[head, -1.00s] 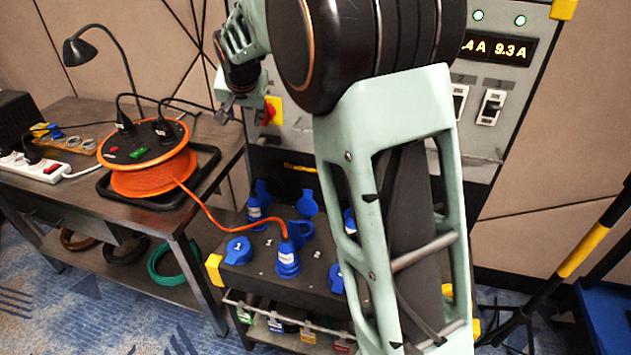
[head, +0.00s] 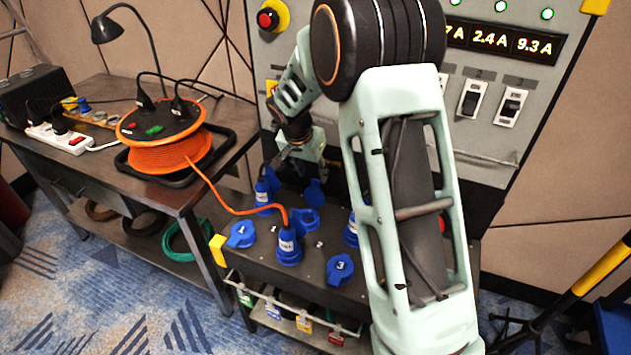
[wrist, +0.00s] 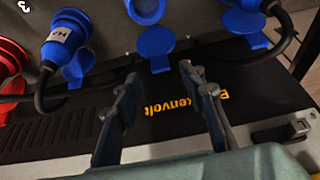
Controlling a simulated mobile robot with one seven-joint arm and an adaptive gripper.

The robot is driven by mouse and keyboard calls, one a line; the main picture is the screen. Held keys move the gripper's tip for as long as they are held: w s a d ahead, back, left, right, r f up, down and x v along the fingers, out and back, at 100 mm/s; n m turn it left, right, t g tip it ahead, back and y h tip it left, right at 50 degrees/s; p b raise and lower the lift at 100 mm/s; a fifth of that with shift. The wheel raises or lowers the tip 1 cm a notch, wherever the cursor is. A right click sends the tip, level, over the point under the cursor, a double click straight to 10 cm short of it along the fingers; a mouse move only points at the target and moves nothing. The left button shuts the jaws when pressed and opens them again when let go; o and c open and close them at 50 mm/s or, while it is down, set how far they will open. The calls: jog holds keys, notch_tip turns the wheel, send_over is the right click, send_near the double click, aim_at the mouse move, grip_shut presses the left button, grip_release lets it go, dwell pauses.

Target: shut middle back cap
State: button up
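The middle back socket (head: 305,218) is a blue ring on the dark power box. Its blue cap (head: 315,192) stands open behind it. In the wrist view the socket (wrist: 146,10) is cut by the top edge, and its cap (wrist: 155,48) is folded out toward my gripper. My gripper (wrist: 160,74) is open and empty, its two fingertips apart just short of the cap. In the head view my gripper (head: 290,158) is behind and above the box's back row, partly hidden by the arm.
Blue plugs stand either side of the middle back socket (wrist: 66,38). An orange cable runs to a front plug (head: 288,248), between shut caps 1 (head: 241,235) and 3 (head: 340,269). A panel (head: 480,110) rises behind; a table with a cable reel (head: 170,153) is left.

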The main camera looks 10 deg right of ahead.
aim_at(315, 181)
jog(key=x, duration=0.5)
jog(key=shift+w+d+f, duration=0.1)
jog(key=shift+w+f, duration=0.1)
jog(key=shift+f, duration=0.05)
grip_shut()
